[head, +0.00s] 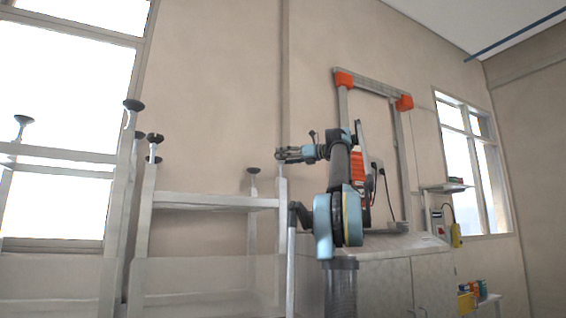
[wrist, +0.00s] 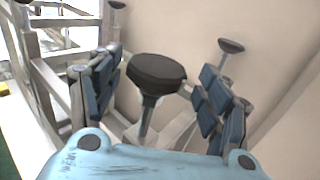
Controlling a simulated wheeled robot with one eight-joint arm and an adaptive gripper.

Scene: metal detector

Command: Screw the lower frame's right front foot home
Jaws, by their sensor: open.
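The lower frame (head: 215,201) is a pale metal frame standing with its feet upward. Its right front foot has a dark round pad (wrist: 158,70) on a light stem (wrist: 147,118) that rises from the frame's corner. My gripper (head: 287,154) is at that corner in the head view. In the wrist view my gripper (wrist: 152,78) is open, with one blue-padded finger on each side of the foot. The stem's lower end is partly hidden by my gripper.
Another foot (wrist: 231,46) of the frame stands behind, to the right in the wrist view. A taller pale frame (head: 125,180) stands at the left. A cabinet (head: 385,275) and a grey detector arch with orange corners (head: 404,103) stand at the right.

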